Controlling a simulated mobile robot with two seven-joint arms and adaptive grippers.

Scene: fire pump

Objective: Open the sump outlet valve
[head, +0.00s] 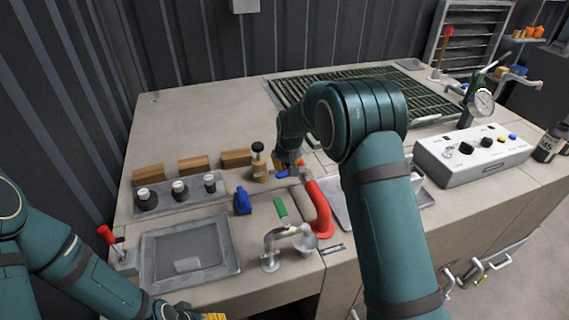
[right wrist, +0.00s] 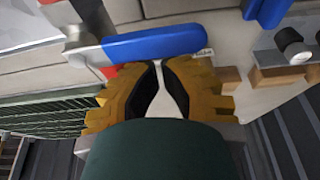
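A red curved pipe (head: 321,207) rises from the bench, with a blue lever handle (head: 282,174) by its upper end. I cannot read a label that names the sump outlet valve. In the right wrist view the blue lever (right wrist: 155,43) lies crosswise just beyond my right gripper's fingertips, close to or touching them. My left gripper (head: 200,316) is low at the bottom edge, mostly cut off.
A metal spout (head: 270,245) with a green handle (head: 281,208) stands left of the red pipe. A blue block-like part (head: 242,202) and several black knobs stand farther left. A shallow grey tray (head: 150,270) and red-tipped lever (head: 106,235) are near my left arm. A control box (head: 475,160) is right.

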